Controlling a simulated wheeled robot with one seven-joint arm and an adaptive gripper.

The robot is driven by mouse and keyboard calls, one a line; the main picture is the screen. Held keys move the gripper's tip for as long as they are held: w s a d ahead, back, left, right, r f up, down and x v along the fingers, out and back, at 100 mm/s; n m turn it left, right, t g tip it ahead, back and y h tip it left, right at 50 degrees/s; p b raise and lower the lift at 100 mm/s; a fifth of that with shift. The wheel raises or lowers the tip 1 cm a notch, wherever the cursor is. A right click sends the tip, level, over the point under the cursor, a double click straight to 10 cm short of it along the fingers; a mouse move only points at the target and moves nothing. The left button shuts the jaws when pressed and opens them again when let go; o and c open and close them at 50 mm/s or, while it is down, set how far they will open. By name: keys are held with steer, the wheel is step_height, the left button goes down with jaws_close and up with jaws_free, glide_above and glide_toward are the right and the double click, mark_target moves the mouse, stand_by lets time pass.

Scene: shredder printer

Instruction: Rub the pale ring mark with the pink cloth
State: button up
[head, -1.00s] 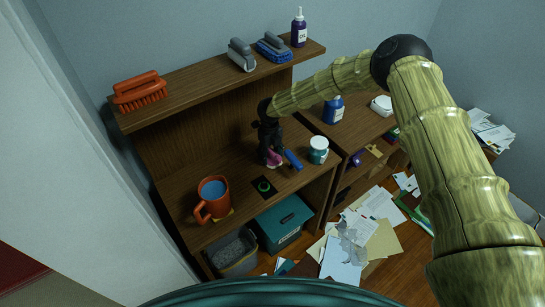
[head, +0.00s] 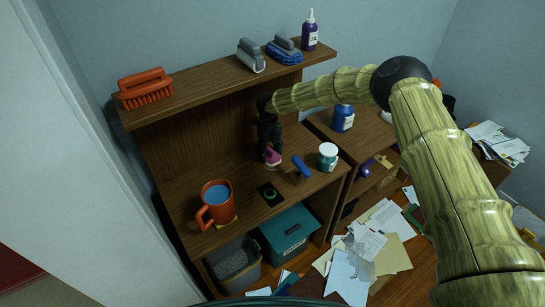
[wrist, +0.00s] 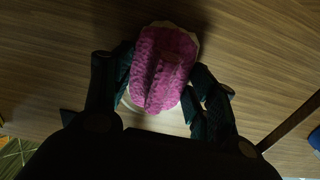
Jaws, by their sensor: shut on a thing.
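The pink cloth (head: 273,158) is a bunched, textured wad on the wooden desk top (head: 205,172), toward its back in the head view. My dark gripper (head: 270,146) reaches down over it and is shut on it. In the wrist view the cloth (wrist: 160,72) sits between my gripper's fingers (wrist: 158,92). A pale curved edge, which looks like the ring mark (wrist: 178,128), shows below the cloth, and a lighter edge shows above it. The cloth hides the rest of the pale shape. I cannot tell how firmly the cloth touches the wood.
A blue-handled tool (head: 302,167) and a teal-and-white jar (head: 328,156) stand right of my gripper. An orange mug (head: 217,205) and a dark square with a green ring (head: 269,194) are nearer the front left. The shelf (head: 200,82) above holds brushes and a bottle.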

mark_target(274, 158)
steer(key=shift+w+a+b, duration=0.3)
steer(key=shift+w+b, duration=0.05)
steer(key=shift+b, duration=0.05)
steer(key=shift+s+d+r+p, duration=0.1)
steer(key=shift+s+d+p, duration=0.25)
steer(key=shift+s+p, duration=0.1)
steer(key=shift+s+d+p, duration=0.65)
steer(key=shift+s+d, duration=0.25)
steer(key=shift+s, duration=0.3)
steer(key=shift+s+d+p, duration=0.5)
steer(key=shift+s+d, duration=0.1)
steer(key=shift+s, duration=0.25)
steer(key=shift+s+d+p, duration=0.5)
steer(key=shift+s+d, duration=0.05)
steer(key=shift+s, duration=0.25)
steer(key=shift+f, duration=0.2)
steer(key=shift+a, duration=0.1)
